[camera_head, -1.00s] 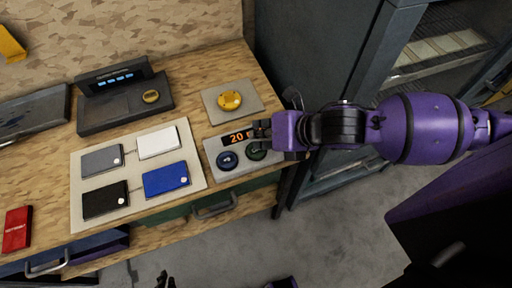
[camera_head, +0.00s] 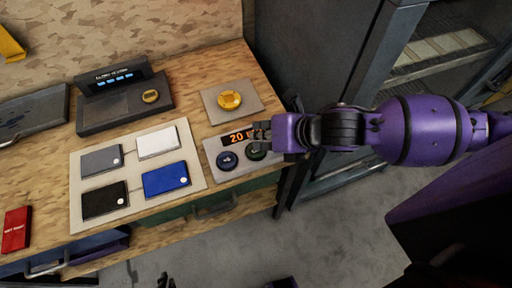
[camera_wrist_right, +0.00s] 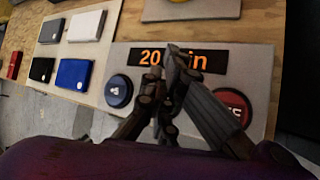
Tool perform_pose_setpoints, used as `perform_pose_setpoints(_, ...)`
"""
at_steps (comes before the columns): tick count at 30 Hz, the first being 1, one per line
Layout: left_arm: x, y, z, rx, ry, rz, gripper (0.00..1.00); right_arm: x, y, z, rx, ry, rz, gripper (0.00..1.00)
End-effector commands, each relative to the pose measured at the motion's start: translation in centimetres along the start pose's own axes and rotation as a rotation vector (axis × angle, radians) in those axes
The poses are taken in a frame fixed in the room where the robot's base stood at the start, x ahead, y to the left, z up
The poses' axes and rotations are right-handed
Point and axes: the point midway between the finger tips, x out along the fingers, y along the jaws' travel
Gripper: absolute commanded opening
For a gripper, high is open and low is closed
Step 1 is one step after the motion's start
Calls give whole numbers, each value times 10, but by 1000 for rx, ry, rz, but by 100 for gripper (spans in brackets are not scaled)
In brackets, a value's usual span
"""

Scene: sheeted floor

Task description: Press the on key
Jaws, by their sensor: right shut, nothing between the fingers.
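A grey control panel (camera_head: 213,156) lies at the right of the bench top. Its orange display (camera_head: 236,137) starts with "20". In the right wrist view, the blue key (camera_wrist_right: 118,91) and a red key (camera_wrist_right: 233,106) show on either side of my fingers. No "on" label is readable. Dark fingertips of my left gripper (camera_head: 166,281) show at the bottom edge.
A yellow button (camera_head: 230,99) on a plate lies behind the panel. A dark console (camera_head: 125,103) with a screen stands further left. A pale board (camera_head: 130,182) holds several coloured cards. A red card (camera_head: 17,229) lies at far left. A dark cabinet (camera_head: 310,60) stands right.

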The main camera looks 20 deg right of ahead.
Motion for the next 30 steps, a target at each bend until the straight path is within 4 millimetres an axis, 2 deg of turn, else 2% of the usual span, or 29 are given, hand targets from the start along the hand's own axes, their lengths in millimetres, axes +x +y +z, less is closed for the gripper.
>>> perform_pose_setpoints(11, 0, 0, -6, 0, 8, 0, 0, -2, 1, 1, 1, 1, -1, 0)
perform_pose_setpoints(22, -6, 0, -28, 0, 40, 0, 0, -12, 8, 9, -1, -1, 0, 0)
perform_pose_setpoints(30, -6, 0, -27, 0, 40, 0, 0, -11, 8, 7, 1, 2, -1, 0)
